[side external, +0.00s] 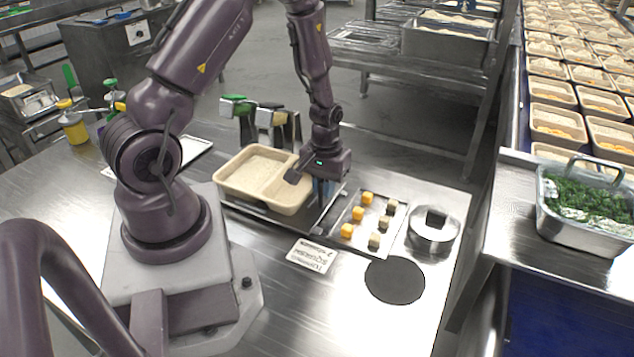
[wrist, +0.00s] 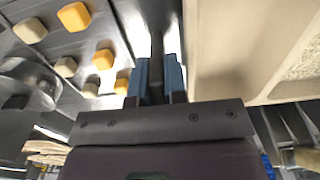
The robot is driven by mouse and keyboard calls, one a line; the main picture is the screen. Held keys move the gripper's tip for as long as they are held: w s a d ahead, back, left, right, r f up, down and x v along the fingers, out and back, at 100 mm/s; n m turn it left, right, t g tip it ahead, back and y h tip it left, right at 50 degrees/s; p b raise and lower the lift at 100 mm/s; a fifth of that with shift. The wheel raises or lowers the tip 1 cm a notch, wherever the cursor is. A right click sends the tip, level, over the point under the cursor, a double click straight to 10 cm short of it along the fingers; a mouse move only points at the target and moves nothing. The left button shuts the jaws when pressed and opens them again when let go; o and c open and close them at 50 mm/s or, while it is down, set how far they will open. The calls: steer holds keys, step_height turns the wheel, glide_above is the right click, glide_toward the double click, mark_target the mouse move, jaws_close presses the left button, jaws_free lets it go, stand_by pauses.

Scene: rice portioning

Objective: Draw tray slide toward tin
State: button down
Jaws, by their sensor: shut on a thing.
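The tray slide (side external: 262,213) is a flat metal piece under a beige two-compartment tray (side external: 236,191) that holds rice. My gripper (side external: 322,192) points down at the right end of the slide, between the beige tray and a plate of cubes. In the wrist view, its blue fingers (wrist: 158,80) are shut on a narrow upright metal part of the slide (wrist: 157,45), beside the beige tray wall (wrist: 222,60). The fingertips are partly hidden in the side view.
A metal plate (side external: 350,243) with several orange and pale cubes lies between the slide and the tin. A black disc (side external: 395,281) and a white label (side external: 312,256) lie in front.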

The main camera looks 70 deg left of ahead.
steer(key=shift+w+d, duration=0.25)
steer(key=shift+w, duration=0.05)
steer(key=c, duration=1.4)
jaws_free()
steer(key=shift+c, duration=0.2)
step_height(320, 180, up, 13)
steer(key=shift+s, duration=0.1)
steer(key=s+d+r+m+t, duration=0.2)
steer(key=s+d+r+m, duration=0.2)
steer(key=d+r, duration=0.3)
steer(key=s+d+r+m+t, duration=0.3)
steer(key=s+d+r+m, duration=0.2)
steer(key=r, duration=0.5)
steer(key=s+d, duration=0.1)
steer(key=d, duration=0.1)
steer(key=shift+d+r+t, duration=0.2)
steer(key=shift+d+t, duration=0.1)
steer(key=shift+d, duration=0.1)
